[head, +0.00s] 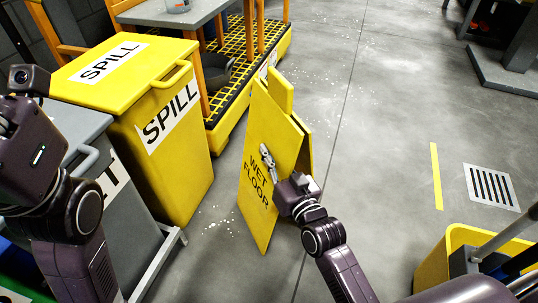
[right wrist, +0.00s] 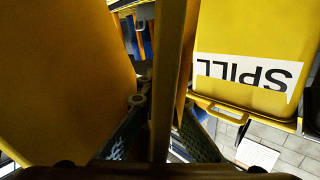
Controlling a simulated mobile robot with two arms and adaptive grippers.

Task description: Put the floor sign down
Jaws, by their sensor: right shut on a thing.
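The floor sign (head: 256,150) is a yellow folding board reading WET FLOOR, in the middle of the head view, with a handle part at its top. It looks tilted. I cannot tell whether its lower edge touches the floor. My right gripper (head: 268,160) is shut on the floor sign, with a finger showing against its lettered face. In the right wrist view a yellow panel edge (right wrist: 170,70) runs between the two dark fingers of my right gripper (right wrist: 163,120). My left arm shows at the left of the head view, but its fingers are out of sight.
A yellow SPILL bin (head: 175,140) stands left of the sign; it also shows in the right wrist view (right wrist: 245,30). A yellow-edged grated platform (head: 235,90) lies behind. A yellow bucket (head: 450,250) is at lower right. Open floor with a drain grate (head: 490,187) lies right.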

